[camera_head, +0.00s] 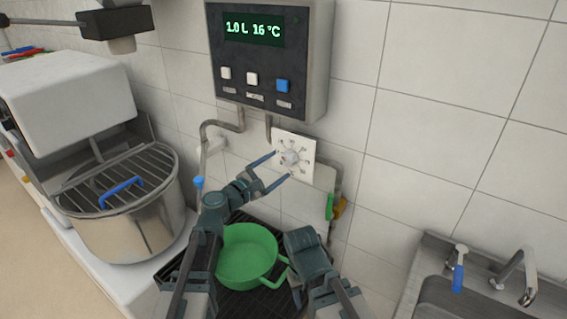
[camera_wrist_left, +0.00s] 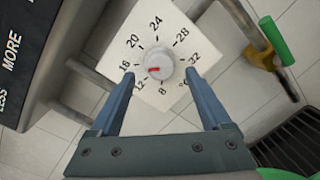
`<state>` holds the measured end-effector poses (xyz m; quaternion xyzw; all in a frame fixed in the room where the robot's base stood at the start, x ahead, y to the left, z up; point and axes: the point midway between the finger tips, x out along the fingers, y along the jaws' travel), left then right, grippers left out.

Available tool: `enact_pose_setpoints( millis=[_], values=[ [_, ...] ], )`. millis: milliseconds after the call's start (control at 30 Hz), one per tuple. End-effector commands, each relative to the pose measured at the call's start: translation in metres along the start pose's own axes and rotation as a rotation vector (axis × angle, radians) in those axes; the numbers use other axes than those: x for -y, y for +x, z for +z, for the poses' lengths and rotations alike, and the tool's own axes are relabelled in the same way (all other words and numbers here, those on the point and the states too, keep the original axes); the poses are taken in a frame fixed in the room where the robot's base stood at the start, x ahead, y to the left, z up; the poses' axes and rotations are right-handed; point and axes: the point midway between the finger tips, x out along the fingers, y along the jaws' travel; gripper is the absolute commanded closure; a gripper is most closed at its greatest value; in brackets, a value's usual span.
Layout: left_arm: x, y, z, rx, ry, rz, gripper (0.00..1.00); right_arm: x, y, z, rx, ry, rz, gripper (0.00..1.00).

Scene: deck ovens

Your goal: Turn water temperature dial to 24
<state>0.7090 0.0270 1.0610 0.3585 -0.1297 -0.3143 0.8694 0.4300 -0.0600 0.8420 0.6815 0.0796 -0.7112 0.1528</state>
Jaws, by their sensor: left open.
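The water temperature dial (camera_head: 291,157) is a round pale knob on a white square plate (camera_head: 308,146) fixed to the tiled wall. In the left wrist view the dial (camera_wrist_left: 160,62) has a red mark pointing left, roughly toward 16, and numbers from 8 to 32 around it. The control box display (camera_head: 252,29) reads 1.0 L 16 °C. My left gripper (camera_head: 282,165) is open in front of the plate. In the left wrist view its fingertips (camera_wrist_left: 160,73) lie either side of the knob; I cannot tell whether they touch it. My right arm shows at lower right, its fingers unseen.
Pipes run beside the plate, with a green-handled valve (camera_head: 329,206) at its lower right. A green pot (camera_head: 246,256) sits on a dark grate below the arms. A mixer bowl (camera_head: 130,222) stands left, a sink (camera_head: 437,290) right.

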Motion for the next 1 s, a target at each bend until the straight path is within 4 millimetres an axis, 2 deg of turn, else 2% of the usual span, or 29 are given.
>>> enact_pose_setpoints(
  millis=[33,233,667,1000],
  values=[
    [-0.001,0.011,-0.001,0.001,0.0,-0.001,0.19,0.0,0.0,0.0,0.0,0.0,0.0,0.5],
    [0.0,0.031,0.0,0.001,0.0,-0.001,0.19,0.0,0.0,0.0,0.0,0.0,0.0,0.5],
    [0.0,0.036,0.0,0.0,0.0,0.0,0.19,0.0,0.0,0.0,0.0,0.0,0.0,0.5],
    [0.0,0.036,0.0,0.0,0.001,0.0,0.8,0.0,0.0,0.0,0.0,0.0,0.0,0.5]
  ],
)
